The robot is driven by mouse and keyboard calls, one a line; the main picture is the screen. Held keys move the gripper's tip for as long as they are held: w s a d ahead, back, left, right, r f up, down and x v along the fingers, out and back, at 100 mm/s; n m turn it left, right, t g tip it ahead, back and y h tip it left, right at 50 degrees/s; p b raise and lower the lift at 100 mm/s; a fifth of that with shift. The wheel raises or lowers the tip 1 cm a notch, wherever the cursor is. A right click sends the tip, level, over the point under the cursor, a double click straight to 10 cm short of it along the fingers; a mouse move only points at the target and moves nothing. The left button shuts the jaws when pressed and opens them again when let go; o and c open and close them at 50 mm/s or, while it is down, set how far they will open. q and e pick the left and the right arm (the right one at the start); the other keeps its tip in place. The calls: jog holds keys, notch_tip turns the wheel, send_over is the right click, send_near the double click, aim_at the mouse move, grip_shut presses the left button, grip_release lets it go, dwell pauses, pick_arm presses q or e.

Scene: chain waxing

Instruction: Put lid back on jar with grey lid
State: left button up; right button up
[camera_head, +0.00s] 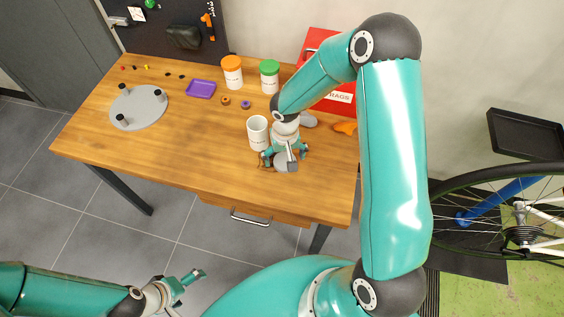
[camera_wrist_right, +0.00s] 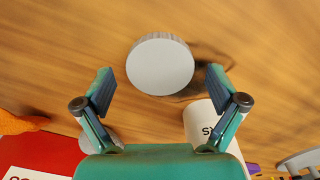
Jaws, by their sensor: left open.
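A white jar (camera_head: 258,134) with an open top stands upright on the wooden table; part of it shows in the right wrist view (camera_wrist_right: 203,122). A round grey lid with a ridged edge (camera_wrist_right: 160,66) is on the table to the right of the jar in the head view, partly hidden by my right gripper (camera_head: 284,156). In the right wrist view, my right gripper (camera_wrist_right: 162,88) has its fingers spread either side of the lid, with a gap on both sides. My left gripper (camera_head: 180,287) is open and empty, off the table's front.
An orange-lidded jar (camera_head: 232,72) and a green-lidded jar (camera_head: 270,76) stand behind. A red rag box (camera_head: 338,103), a grey round thing (camera_head: 308,120) and an orange object (camera_head: 345,128) lie near. A purple tray (camera_head: 201,89) and grey disc with pegs (camera_head: 139,108) are left. The front table area is clear.

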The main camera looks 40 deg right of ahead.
aim_at(285, 160)
jog(key=c, duration=0.7)
jog(key=shift+o, duration=0.2)
jog(key=shift+r, duration=0.1)
notch_tip(285, 160, up, 20)
jog(key=shift+f, duration=0.1)
jog(key=w+a+f+n, duration=0.1)
jog(key=a+f, duration=0.2)
jog(key=f, duration=0.1)
jog(key=w+a+f+n, duration=0.2)
jog(key=f, duration=0.1)
jog(key=w+a+f+n, duration=0.1)
jog(key=w+a+f, duration=0.1)
jog(key=a+f, duration=0.1)
jog(key=shift+a+f, duration=0.35)
jog(key=shift+f, duration=0.5)
